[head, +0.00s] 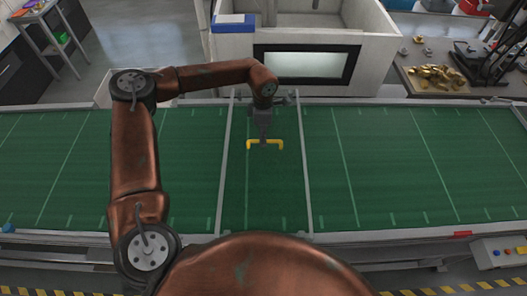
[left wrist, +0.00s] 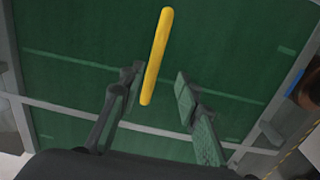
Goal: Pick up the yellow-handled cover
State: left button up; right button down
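The yellow handle (head: 265,144) is a bar with two short bent ends, on the middle green panel (head: 265,195), which appears to be the cover. The panel lies flat between two pale strips. In the left wrist view the handle (left wrist: 157,55) runs lengthwise, its near end between my fingers. My left gripper (head: 264,136) points down over the handle's middle. In the left wrist view its fingers (left wrist: 158,90) are apart, one on each side of the handle, closer on the left; a gap shows on the right. My right gripper is not in view.
Green panels (head: 400,165) extend to both sides. Behind stands a white tank housing (head: 385,50) with a window and a blue-and-white box (head: 233,23) on its edge. Brass parts (head: 435,76) lie on a bench at back right. A control box (head: 500,252) is at front right.

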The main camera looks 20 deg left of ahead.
aim_at(265, 150)
pick_arm(q)
jog(key=shift+s+f+p, duration=0.15)
jog(key=shift+f+p, duration=0.15)
jog(key=shift+f, duration=0.35)
jog(key=w+f, duration=0.2)
jog(key=f, duration=0.1)
jog(key=shift+d+f, duration=0.1)
jog(key=shift+f, duration=0.05)
jog(key=shift+s, duration=0.5)
jog(key=shift+c, duration=0.4)
jog(key=shift+w+f, duration=0.15)
jog(key=shift+w, duration=0.25)
jog(key=c, duration=0.5)
jog(key=shift+s, duration=0.2)
grip_shut()
jog(key=shift+w, duration=0.1)
jog(key=shift+r, duration=0.2)
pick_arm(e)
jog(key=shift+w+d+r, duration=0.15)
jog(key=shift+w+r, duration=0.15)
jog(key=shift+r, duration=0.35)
